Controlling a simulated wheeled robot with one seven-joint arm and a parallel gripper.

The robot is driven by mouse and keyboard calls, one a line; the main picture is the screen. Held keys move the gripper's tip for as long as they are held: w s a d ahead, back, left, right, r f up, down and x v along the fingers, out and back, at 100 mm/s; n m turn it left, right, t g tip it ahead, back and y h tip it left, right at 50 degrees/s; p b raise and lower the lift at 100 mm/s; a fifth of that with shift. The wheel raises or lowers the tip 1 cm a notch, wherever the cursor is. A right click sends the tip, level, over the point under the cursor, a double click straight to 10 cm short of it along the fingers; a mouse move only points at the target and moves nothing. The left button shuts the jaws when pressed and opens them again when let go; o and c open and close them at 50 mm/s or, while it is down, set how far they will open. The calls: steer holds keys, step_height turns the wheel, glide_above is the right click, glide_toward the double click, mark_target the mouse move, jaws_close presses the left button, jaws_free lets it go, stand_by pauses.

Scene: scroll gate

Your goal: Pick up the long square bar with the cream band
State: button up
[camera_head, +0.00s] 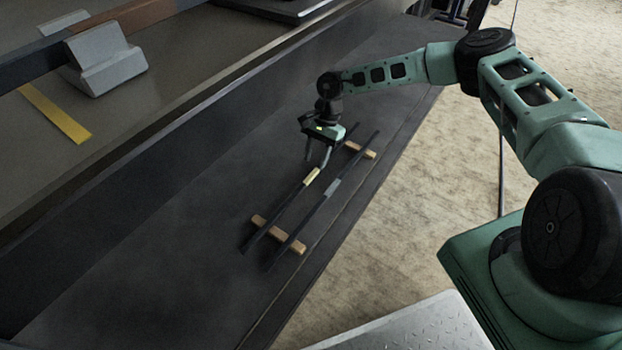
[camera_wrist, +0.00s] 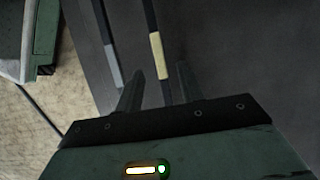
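The long dark bar with the cream band (camera_head: 312,176) lies across two wooden supports on the dark bench. Its band (camera_wrist: 157,56) shows in the wrist view between my fingers' lines. A second dark bar with a grey band (camera_head: 333,187) lies parallel on its right in the head view; its grey band (camera_wrist: 116,70) is to the left in the wrist view. My gripper (camera_head: 317,160) is above the cream-banded bar near its band, fingers pointing down. In the wrist view my gripper (camera_wrist: 160,80) has its fingers apart with the bar between them in the picture; I see no contact.
The wooden supports, near (camera_head: 291,242) and far (camera_head: 368,154), hold both bars. A raised ledge at the left carries a grey block (camera_head: 105,60) and a yellow strip (camera_head: 55,112). The bench (camera_head: 170,240) is clear left of the bars; its edge is at the right.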

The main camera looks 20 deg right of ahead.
steer(key=b+x, duration=0.2)
steer(key=x, duration=0.3)
steer(key=shift+r, duration=0.1)
jaws_close()
steer(key=shift+r, duration=0.1)
stand_by(1.1)
